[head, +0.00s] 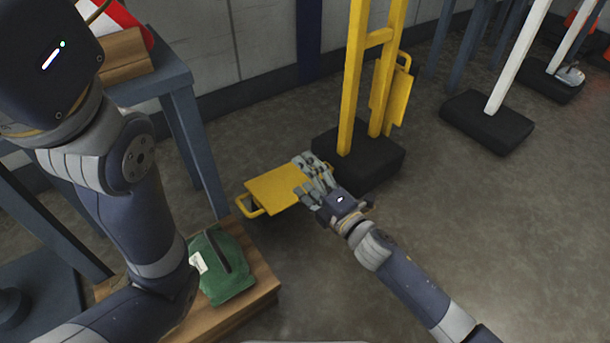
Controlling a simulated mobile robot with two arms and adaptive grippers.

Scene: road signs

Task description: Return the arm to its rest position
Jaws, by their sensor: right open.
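My right gripper (313,178) is open at mid-picture. Its fingers are at the right edge of a yellow plate with a loop handle (272,188). I cannot tell whether they touch it. The plate lies flat, low over the floor, with a dark area under its front edge. My left arm fills the left side. The dark end of that arm is at the top left, and its fingers are outside the picture.
A yellow post frame (352,85) stands on a black base (368,160) just beyond my right gripper. A green bag-like item (222,270) lies on a wooden board (262,290). A blue-grey table (178,85) stands left. Open floor (480,230) lies right.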

